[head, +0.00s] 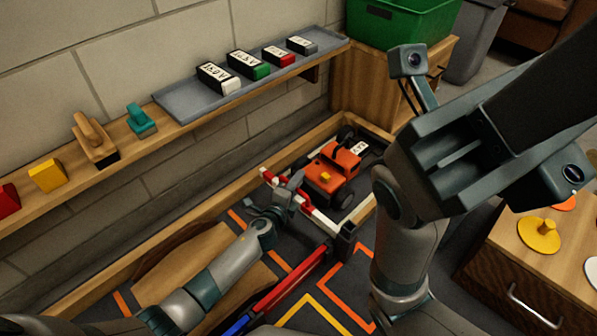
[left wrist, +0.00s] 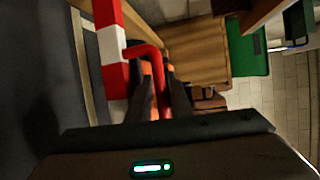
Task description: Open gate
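The gate is a red-and-white striped bar (head: 310,210) across the front of a wooden-walled bay holding an orange-red racecar (head: 332,172). The bar also shows at upper left in the left wrist view (left wrist: 112,50). A bent red handle (left wrist: 156,60) sticks out from it. My left gripper (head: 290,188) is at the bar, its two dark fingers (left wrist: 160,95) close together on either side of the handle. They appear shut on it, though contact is partly hidden. My right arm's dark wrist and gripper part (head: 450,155) is raised at right; its fingers cannot be made out.
A green bin (head: 400,22) stands on a wooden cabinet (head: 362,85). A wooden drawer unit (head: 530,270) is at right. Orange and yellow lines mark the dark floor mat.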

